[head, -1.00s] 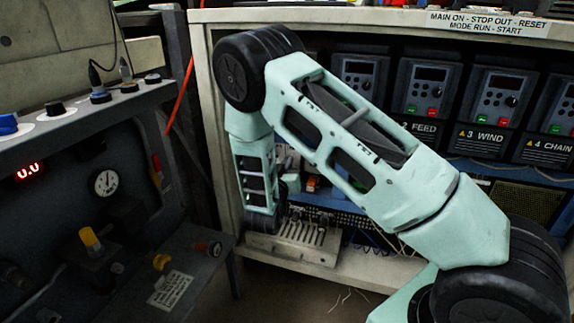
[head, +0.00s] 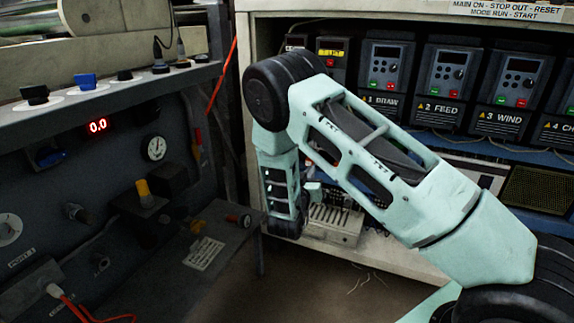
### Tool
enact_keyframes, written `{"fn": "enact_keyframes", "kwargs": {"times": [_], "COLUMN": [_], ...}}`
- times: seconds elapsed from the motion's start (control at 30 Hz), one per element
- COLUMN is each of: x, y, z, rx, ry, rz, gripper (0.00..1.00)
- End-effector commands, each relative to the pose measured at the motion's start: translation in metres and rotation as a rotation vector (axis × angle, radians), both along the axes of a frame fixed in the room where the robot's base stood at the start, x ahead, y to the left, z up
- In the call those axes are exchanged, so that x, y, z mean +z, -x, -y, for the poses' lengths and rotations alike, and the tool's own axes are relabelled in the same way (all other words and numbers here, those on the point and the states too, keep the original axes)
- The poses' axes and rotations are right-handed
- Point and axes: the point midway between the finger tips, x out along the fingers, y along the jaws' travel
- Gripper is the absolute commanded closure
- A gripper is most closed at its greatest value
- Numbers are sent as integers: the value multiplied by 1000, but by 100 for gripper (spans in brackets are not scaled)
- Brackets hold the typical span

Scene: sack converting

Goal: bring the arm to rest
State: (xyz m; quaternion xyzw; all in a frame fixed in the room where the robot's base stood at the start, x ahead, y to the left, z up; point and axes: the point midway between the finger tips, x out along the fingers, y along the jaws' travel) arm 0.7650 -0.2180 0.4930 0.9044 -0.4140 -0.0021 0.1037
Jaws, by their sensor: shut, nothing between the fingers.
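My mint-green arm rises from the lower right, bends at a black elbow joint high in the middle, and its forearm hangs down in front of the open cabinet (head: 244,150). The far end of the arm is near a pale slotted block (head: 335,224) low in the cabinet. I cannot make out my gripper's fingers there; they are hidden behind the arm or turned away. I see nothing carried by the arm.
Drive units labelled 1 DRAW (head: 386,75), 2 FEED (head: 446,80) and 3 WIND (head: 513,85) line the cabinet behind the arm. On the left stands a dark control panel with a red display (head: 97,126), a gauge (head: 155,148) and knobs. Floor (head: 330,290) shows between them.

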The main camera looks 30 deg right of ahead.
Motion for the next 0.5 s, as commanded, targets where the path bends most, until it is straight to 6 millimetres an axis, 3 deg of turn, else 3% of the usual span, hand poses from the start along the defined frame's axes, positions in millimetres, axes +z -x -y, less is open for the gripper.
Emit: {"fn": "enact_keyframes", "kwargs": {"times": [0.27, 0.37, 0.47, 0.5], "x": [2, 6, 12, 16], "y": [-4, -11, -17, -15], "z": [-8, -33, -81, -105], "rx": [24, 94, 220, 282], "ry": [-44, -165, -349, -424], "rz": [-15, -66, -165, -216], "gripper": [100, 100, 100, 100]}}
